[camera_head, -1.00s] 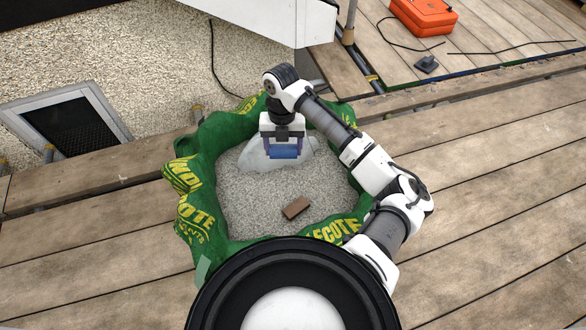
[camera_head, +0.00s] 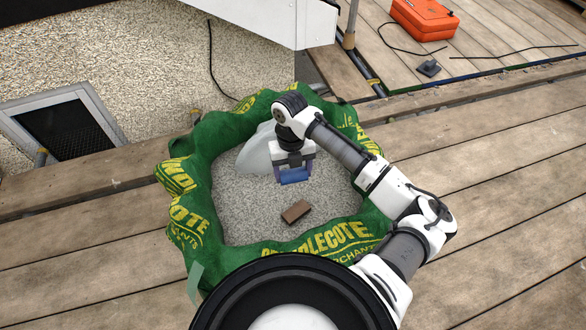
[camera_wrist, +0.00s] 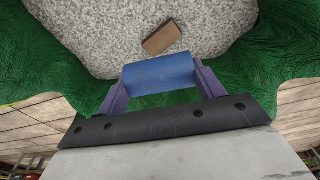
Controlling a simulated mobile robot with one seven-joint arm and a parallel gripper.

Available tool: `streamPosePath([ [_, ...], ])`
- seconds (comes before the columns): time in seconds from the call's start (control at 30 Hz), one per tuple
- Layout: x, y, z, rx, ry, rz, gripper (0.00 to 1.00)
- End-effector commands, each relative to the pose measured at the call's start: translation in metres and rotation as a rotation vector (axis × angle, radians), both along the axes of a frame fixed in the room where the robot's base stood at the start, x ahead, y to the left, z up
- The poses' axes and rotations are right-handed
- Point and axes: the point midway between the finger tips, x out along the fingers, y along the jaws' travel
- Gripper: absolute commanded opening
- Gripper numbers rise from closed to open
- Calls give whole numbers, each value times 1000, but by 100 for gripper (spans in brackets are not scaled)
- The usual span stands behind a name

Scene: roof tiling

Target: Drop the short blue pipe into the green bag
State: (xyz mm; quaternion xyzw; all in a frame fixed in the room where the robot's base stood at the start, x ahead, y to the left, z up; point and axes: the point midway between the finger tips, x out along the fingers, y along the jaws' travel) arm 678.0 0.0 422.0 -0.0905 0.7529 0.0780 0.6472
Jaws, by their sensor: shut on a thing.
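The short blue pipe (camera_head: 295,176) is held crosswise between the two fingers of my gripper (camera_head: 294,172). In the wrist view the pipe (camera_wrist: 159,75) spans the gap between the purple fingers of my gripper (camera_wrist: 160,80). The green bag (camera_head: 205,140) stands open with yellow lettering on its sides; its green wall also shows in the wrist view (camera_wrist: 60,55). The pipe is over the bag's opening, above the grey gravel (camera_head: 245,205) inside it. I cannot tell exactly how high it is.
A brown block (camera_head: 296,212) and a pale translucent piece (camera_head: 257,152) lie on the gravel in the bag. Wooden planks (camera_head: 500,180) surround the bag. An orange case (camera_head: 424,19) stands at the back right. A dark framed panel (camera_head: 65,125) is at the left.

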Motion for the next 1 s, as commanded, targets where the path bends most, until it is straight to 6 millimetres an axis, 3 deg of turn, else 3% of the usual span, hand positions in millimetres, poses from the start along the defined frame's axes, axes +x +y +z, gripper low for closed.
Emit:
streamPosePath([
  [0.2, 0, 0, 0, 0, 0, 0, 46],
  [0.23, 0, 0, 0, 0, 0, -1, 71],
  [0.4, 0, 0, 0, 0, 0, -1, 93],
  [0.77, 1, 0, 6, 0, -1, 0, 93],
  [1.0, 8, 2, 51, -1, -3, -1, 93],
])
